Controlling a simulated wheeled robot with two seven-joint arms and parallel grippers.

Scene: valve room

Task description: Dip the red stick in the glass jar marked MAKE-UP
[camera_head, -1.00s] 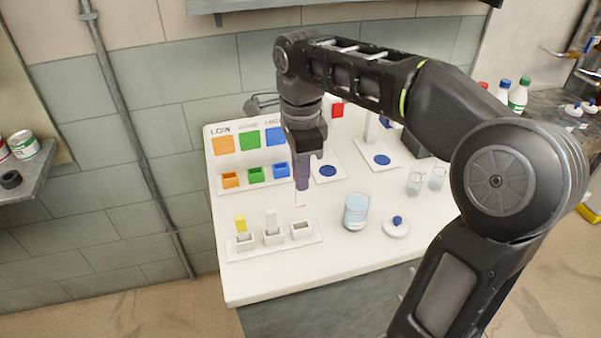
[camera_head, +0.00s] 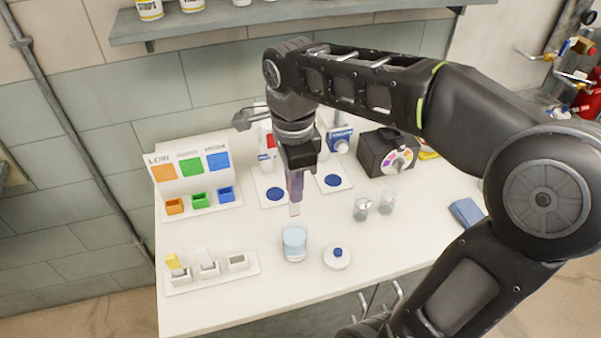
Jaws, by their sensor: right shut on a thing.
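My right gripper (camera_head: 295,183) points down over the bench, shut on a thin stick. Only the stick's pale lower end (camera_head: 295,209) shows below the fingers; its colour is hard to tell. The glass jar (camera_head: 294,246) holds pale blue liquid and stands open just below the stick's end in the picture. The stick's end appears above the jar, not in the liquid. No MAKE-UP marking is readable. The jar's white lid with a blue knob (camera_head: 337,257) lies to its right. My left gripper is not in view.
A white rack (camera_head: 212,274) at the front left holds a yellow stick and a white stick; its right slot is empty. Orange, green and blue bins (camera_head: 199,200) stand behind. Two small beakers (camera_head: 374,205), a dark device (camera_head: 386,152) and a blue block (camera_head: 466,212) are right.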

